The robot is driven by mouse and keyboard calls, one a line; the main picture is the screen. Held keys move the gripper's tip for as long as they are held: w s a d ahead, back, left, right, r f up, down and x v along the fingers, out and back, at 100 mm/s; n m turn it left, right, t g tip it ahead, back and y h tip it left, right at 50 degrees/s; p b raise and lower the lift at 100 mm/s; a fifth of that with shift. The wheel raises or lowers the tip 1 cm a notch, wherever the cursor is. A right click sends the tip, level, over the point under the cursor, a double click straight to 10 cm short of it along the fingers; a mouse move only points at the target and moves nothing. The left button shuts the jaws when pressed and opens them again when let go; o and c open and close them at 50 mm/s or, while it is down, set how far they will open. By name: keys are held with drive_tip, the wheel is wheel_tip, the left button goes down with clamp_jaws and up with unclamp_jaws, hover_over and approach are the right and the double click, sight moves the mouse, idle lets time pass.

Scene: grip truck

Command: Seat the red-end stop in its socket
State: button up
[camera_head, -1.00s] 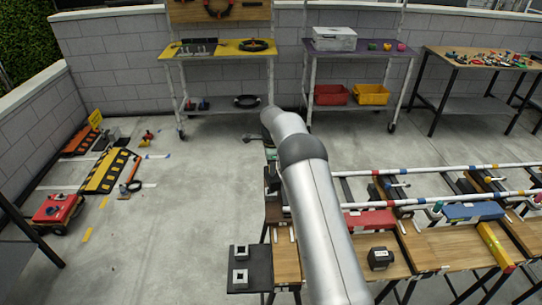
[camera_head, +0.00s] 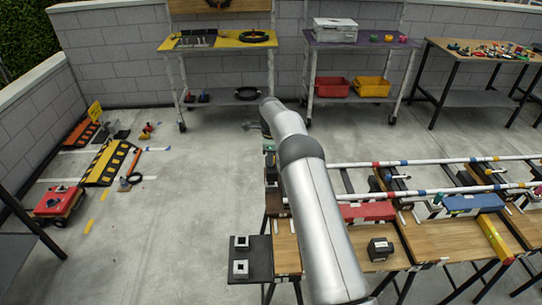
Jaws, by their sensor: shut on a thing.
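My arm (camera_head: 315,205) reaches up the middle of the picture. Two light square blocks with dark centres, possibly sockets (camera_head: 241,242), sit on a dark plate at the left end of the wooden benches. I cannot tell which piece is the red-end stop. A red block (camera_head: 368,212) lies along the near rail, right of my arm. A blue block (camera_head: 473,203) lies farther right. A black cube (camera_head: 380,249) stands on the bench top in front of the red block.
Two white rails with coloured bands (camera_head: 440,161) run across the benches. A yellow-topped table (camera_head: 222,42) and a purple-topped shelf (camera_head: 360,42) stand against the wall. A red cart (camera_head: 57,201) and a striped ramp (camera_head: 103,163) are at left.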

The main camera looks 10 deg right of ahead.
drive_tip(key=shift+f+b, duration=1.1)
drive_tip(key=shift+f, duration=1.3)
drive_tip(key=o, duration=1)
drive_tip(key=shift+o, duration=0.2)
wheel_tip(320, 180, up, 16)
drive_tip(key=shift+r+b, duration=0.25)
drive_tip(key=shift+b, duration=0.25)
drive_tip(key=shift+r, duration=0.45)
